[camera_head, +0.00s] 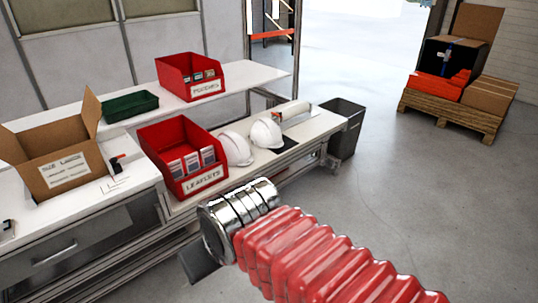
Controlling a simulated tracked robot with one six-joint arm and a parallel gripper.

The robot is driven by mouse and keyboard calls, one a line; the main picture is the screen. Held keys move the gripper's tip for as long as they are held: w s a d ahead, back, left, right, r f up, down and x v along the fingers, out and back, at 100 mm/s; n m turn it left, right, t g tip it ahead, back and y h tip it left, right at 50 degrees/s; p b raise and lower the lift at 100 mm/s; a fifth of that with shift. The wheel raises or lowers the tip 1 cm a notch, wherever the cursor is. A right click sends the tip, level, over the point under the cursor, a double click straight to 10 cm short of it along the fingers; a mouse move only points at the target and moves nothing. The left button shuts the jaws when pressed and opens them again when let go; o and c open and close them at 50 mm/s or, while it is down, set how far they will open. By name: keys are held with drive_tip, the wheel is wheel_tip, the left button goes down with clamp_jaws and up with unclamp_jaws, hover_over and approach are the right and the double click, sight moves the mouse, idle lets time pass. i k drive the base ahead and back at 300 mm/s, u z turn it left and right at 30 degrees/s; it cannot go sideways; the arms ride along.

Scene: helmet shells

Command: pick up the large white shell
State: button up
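Two white helmet shells sit side by side on the lower white bench shelf. The left shell (236,148) is beside the red leaflets bin, and the right shell (266,134) is by a dark pad. They look close in size, so I cannot tell which is the large one. My arm, with red ribbed sleeve and chrome wrist, reaches in from the lower right. Its end is in front of the bench, nearer the camera than the shells and apart from them. A dark flat part of my gripper (199,263) shows below the wrist; its fingers are mostly hidden.
A red leaflets bin (183,158) stands left of the shells. An open cardboard box (62,162) labelled size large is further left. A red pouches bin (190,77) and green tray (131,106) sit behind.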

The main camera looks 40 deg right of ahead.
sight(237, 150)
drive_tip(key=z, duration=2.95)
drive_tip(key=i, duration=2.35)
drive_tip(key=z, duration=0.05)
